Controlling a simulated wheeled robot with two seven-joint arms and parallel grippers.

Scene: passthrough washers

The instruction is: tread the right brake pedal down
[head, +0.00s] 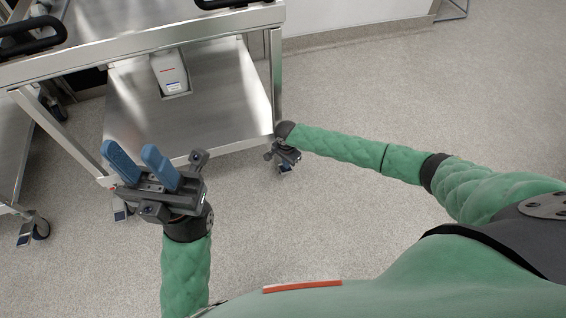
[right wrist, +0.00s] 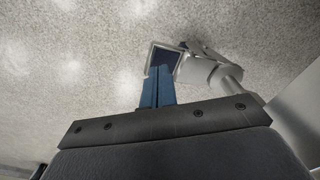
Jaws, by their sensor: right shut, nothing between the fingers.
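The right brake pedal (head: 286,169) is a small dark blue plate on the caster at the cart's near right leg. In the right wrist view the pedal (right wrist: 163,57) has a light grey rim and sits just beyond my fingertips. My right gripper (right wrist: 158,70) is shut and empty, its blue fingers together, and their tips overlap the pedal's near edge in the picture. I cannot tell whether they touch it. In the head view the right arm's end hides most of this gripper. My left gripper (head: 129,150) is open and empty, in front of the cart's left part.
The steel cart (head: 225,100) has a lower shelf holding a white container (head: 170,72). Another caster with a pedal (head: 121,214) is at its near left leg. A second cart (head: 14,150) stands at the left edge. The floor (head: 430,90) to the right is clear.

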